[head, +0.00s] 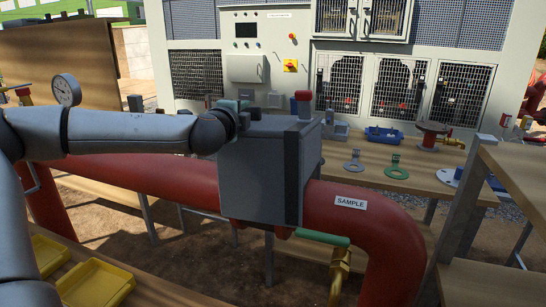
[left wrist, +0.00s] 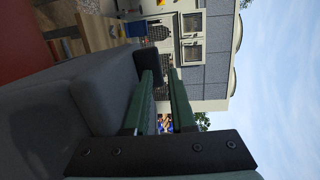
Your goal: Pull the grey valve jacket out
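The grey valve jacket (head: 258,172) is a boxy cover with a dark strip down its right edge. It sits around the large red pipe (head: 375,222), near the SAMPLE label. My left gripper (head: 246,107) is at the jacket's top, near its back left edge. In the left wrist view, the two green fingers (left wrist: 160,74) stand apart with background showing between them, so the gripper is open. The jacket (left wrist: 45,110) fills the left of that view, close beside one finger. A dark block (left wrist: 148,60) shows near the fingertips. The right gripper is not in view.
Wooden shelving (head: 500,225) stands at right. Yellow bins (head: 95,284) lie at front left. A green-handled brass valve (head: 340,268) hangs below the pipe. A chiller cabinet (head: 270,50) stands behind.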

